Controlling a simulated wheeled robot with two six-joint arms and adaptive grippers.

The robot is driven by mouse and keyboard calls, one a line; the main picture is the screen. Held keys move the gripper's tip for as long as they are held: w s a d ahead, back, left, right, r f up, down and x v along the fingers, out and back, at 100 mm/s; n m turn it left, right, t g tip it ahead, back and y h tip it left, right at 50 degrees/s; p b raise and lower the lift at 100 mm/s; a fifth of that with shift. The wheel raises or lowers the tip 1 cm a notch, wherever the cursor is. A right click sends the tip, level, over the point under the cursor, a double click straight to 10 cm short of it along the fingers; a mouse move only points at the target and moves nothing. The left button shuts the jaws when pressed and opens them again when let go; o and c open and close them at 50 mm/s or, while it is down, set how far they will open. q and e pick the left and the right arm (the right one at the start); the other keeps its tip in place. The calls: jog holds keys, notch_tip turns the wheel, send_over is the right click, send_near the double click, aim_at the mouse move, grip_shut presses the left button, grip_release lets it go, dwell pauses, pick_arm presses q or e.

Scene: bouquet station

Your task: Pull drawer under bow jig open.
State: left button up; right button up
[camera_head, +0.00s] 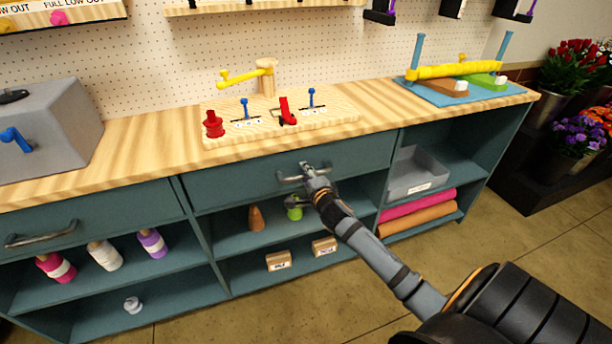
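A teal drawer (235,184) sits in the middle of the bench front, and its front looks flush with the cabinet. It lies below a pale wooden board (340,121) with blue levers, red parts and a post with a yellow arm, which looks like the bow jig. A metal bar handle (288,179) is on the drawer front. My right gripper (307,168) is at this handle, with its fingertips over the bar's right part. The fingers are too small and overlapped to tell whether they are closed on it. My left gripper is out of view.
Another drawer with a handle (40,239) is at left. Shelves below hold spools, a brown cone (256,218), a green item (294,209) and small boxes. A grey tray (415,172) and rolls lie at right. Open floor (460,250) is in front.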

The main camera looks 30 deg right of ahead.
jog(key=shift+c, duration=0.6)
grip_shut()
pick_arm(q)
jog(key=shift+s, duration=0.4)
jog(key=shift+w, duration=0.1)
